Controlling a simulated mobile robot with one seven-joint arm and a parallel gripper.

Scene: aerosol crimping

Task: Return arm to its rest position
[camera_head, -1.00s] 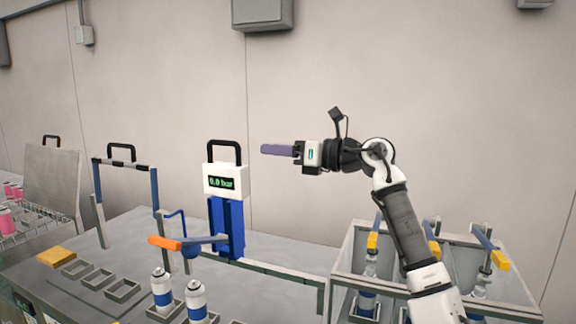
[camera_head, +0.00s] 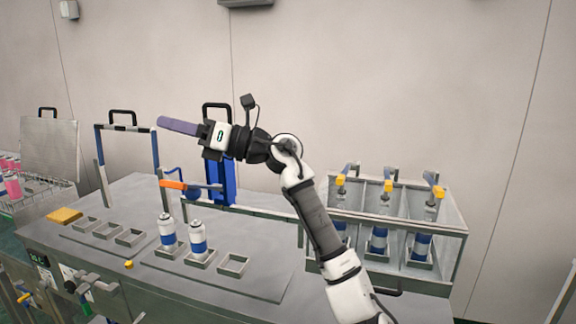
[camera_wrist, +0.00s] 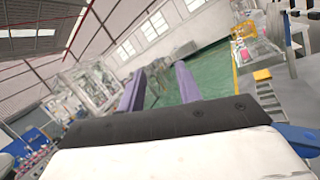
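My arm is raised above the workbench (camera_head: 245,282), bent at the elbow, with the gripper stretched out to the left. My gripper (camera_head: 160,121) has purple fingers and points left, in front of the wall and near the black handle of the blue station. In the wrist view my gripper (camera_wrist: 160,85) shows its two purple fingers apart with nothing between them. Beyond the fingers are the green floor and the far hall.
Two white-and-blue cans (camera_head: 198,243) stand in holders on the bench. A clear-walled case (camera_head: 454,232) with several bottles stands at right. A blue station (camera_head: 221,185), a frame (camera_head: 154,150) and a rack of pink cans (camera_head: 12,186) stand behind and left.

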